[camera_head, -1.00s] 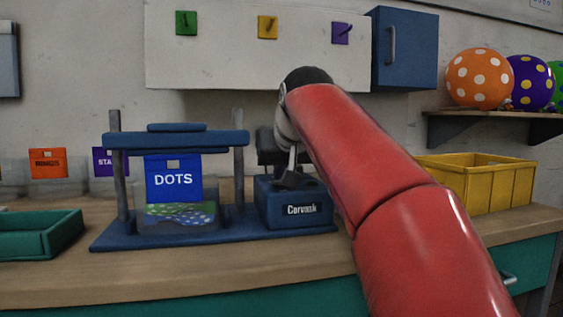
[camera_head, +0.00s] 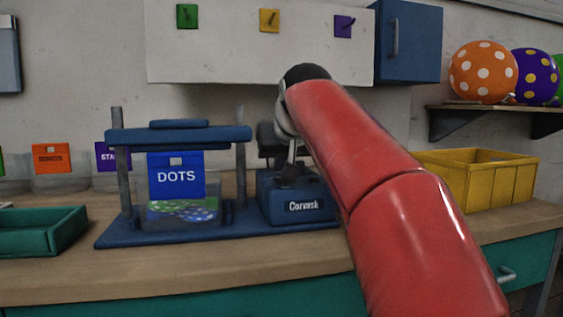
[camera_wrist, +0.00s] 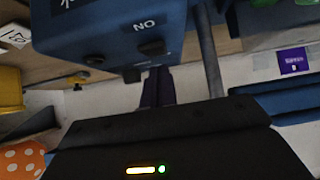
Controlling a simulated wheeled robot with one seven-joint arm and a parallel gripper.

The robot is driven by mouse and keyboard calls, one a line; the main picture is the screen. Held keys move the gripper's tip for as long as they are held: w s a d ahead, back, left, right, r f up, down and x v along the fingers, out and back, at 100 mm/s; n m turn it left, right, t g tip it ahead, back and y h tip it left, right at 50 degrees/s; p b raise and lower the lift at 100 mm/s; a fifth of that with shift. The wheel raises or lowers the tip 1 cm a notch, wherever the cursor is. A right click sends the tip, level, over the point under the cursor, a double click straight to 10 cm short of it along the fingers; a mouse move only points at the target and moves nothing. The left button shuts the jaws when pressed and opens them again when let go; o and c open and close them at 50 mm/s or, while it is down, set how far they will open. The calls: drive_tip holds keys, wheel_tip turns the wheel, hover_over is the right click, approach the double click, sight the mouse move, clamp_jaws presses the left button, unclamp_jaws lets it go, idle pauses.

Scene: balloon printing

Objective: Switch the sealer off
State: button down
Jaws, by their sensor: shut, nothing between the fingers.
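The sealer appears to be the blue box labelled Corvask (camera_head: 303,206), at the right of a blue press frame (camera_head: 190,138). In the wrist view, the box (camera_wrist: 95,25) is upside down, with an ON marking reading inverted. A dark switch-like part (camera_wrist: 152,47) sits beside the marking; another dark knob (camera_wrist: 94,60) is on the same face. The switch position cannot be told. My gripper (camera_head: 291,172) is at the top of the box in the head view, partly hidden by my arm. Its dark fingers (camera_wrist: 157,88) are shut and empty, close to the box; contact is unclear.
A clear container with a blue DOTS card (camera_head: 176,177) stands inside the press frame. A green tray (camera_head: 40,231) is at left, a yellow crate (camera_head: 490,180) at right. A grey post (camera_wrist: 208,50) stands close beside the box. Polka-dot balloons (camera_head: 483,72) are on a shelf.

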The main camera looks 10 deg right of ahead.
drive_tip(key=r+p, duration=0.5)
drive_tip(key=shift+w, duration=0.3)
drive_tip(key=r+p+v, duration=0.1)
drive_tip(key=v, duration=0.8)
drive_tip(key=shift+w, duration=0.4)
